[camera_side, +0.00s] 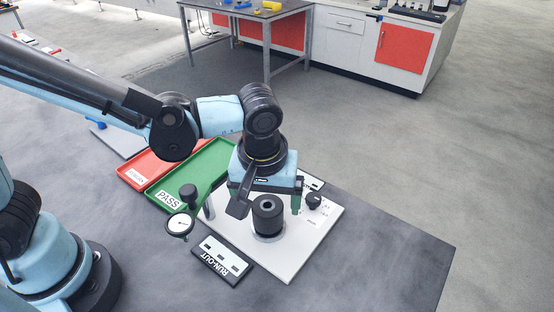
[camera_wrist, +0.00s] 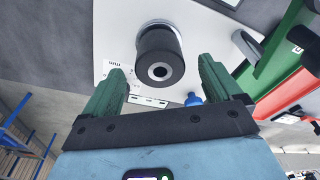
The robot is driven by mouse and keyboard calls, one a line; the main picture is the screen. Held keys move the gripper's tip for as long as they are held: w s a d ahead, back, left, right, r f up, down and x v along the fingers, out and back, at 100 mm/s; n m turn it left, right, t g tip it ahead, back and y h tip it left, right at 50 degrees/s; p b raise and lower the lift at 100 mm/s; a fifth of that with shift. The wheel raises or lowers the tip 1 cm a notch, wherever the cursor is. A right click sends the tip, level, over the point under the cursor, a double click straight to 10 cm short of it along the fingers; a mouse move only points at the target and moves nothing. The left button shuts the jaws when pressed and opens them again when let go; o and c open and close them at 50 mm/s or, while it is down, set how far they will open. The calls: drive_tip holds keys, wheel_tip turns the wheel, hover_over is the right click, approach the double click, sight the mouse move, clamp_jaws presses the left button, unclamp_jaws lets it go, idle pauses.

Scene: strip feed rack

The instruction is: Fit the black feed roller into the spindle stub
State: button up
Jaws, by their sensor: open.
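The black feed roller (camera_side: 267,214) stands upright on the white plate (camera_side: 290,262), with a pale metal base showing under it. In the wrist view the roller (camera_wrist: 161,62) shows its end face with a round central hole, and a silvery rim shows behind it. The spindle stub itself is not clearly seen; the roller appears to sit over it, and how deep cannot be told. My gripper (camera_side: 268,206) is above the plate with its green fingers apart. In the wrist view my gripper (camera_wrist: 162,72) has a finger on each side of the roller's near end, with gaps visible.
A dial gauge (camera_side: 180,223) and black knob (camera_side: 188,190) stand left of the roller. A RUN-OUT block (camera_side: 222,259) lies in front. Another black knob (camera_side: 313,200) is at right. A green PASS tray (camera_side: 213,160) and red tray (camera_side: 150,159) lie behind left. The right tabletop is clear.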

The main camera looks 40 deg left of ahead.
sight(265, 212)
wheel_tip(265, 212, up, 10)
drive_tip(key=s, duration=0.1)
drive_tip(key=shift+s+d+f, duration=0.15)
drive_tip(key=shift+d+f, duration=0.05)
drive_tip(key=shift+d, duration=0.15)
drive_tip(key=shift+a, duration=0.1)
drive_tip(key=a+f+m+t, duration=0.3)
drive_tip(key=a+m+t, duration=0.2)
drive_tip(key=a, duration=1.3)
drive_tip(key=shift+s+a+m+t+h, duration=0.2)
drive_tip(key=shift+a+m+t+h, duration=0.1)
drive_tip(key=shift+a+m+h, duration=0.15)
drive_tip(key=shift+d, duration=0.1)
